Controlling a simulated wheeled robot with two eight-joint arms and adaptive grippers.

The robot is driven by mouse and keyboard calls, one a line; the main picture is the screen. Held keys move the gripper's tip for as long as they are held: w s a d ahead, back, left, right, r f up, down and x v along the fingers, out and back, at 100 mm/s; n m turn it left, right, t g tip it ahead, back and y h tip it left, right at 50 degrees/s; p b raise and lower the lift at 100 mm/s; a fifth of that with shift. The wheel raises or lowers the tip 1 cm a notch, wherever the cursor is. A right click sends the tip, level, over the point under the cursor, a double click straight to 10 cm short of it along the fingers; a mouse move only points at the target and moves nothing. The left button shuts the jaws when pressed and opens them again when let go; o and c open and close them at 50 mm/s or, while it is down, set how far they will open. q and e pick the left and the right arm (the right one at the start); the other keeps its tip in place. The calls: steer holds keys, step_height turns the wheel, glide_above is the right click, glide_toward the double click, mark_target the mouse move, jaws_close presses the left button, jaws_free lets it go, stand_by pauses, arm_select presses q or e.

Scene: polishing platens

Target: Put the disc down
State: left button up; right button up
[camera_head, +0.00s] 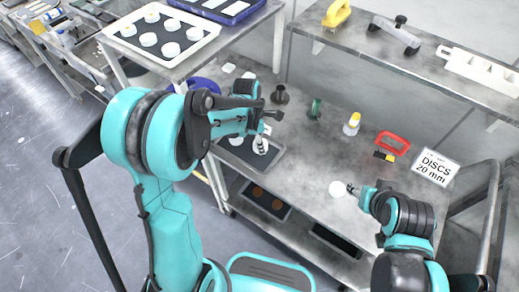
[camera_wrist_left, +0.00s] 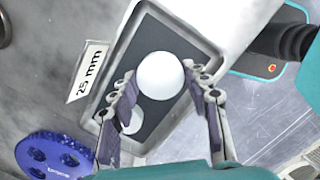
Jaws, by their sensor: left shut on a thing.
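My left gripper (camera_wrist_left: 158,88) is shut on a white disc (camera_wrist_left: 160,75), held between its two fingertips. The disc is over a dark tray (camera_wrist_left: 191,40) with a grey rim, next to a "25 mm" label (camera_wrist_left: 88,72). Another white disc (camera_wrist_left: 133,122) lies in that tray, partly behind the left finger. In the head view, my left gripper (camera_head: 262,137) is above the same tray (camera_head: 268,166) on the bench; the gap under the held disc cannot be judged. My right gripper (camera_head: 351,188) is beside a white round piece (camera_head: 337,189); its fingers are too small to read.
A white tray (camera_head: 211,22) with several white discs stands on the upper left table. A blue holed plate (camera_wrist_left: 55,155) lies near the dark tray. On the bench stand a white bottle with a yellow top (camera_head: 352,123), a red-handled tool (camera_head: 392,143) and a "DISCS 20 mm" sign (camera_head: 436,168).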

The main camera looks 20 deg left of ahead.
arm_select(q)
steer(key=shift+f+b, duration=0.8)
steer(key=shift+f, duration=1.2)
steer(key=shift+f, duration=0.1)
steer(key=o, duration=1.3)
steer(key=shift+c, duration=0.2)
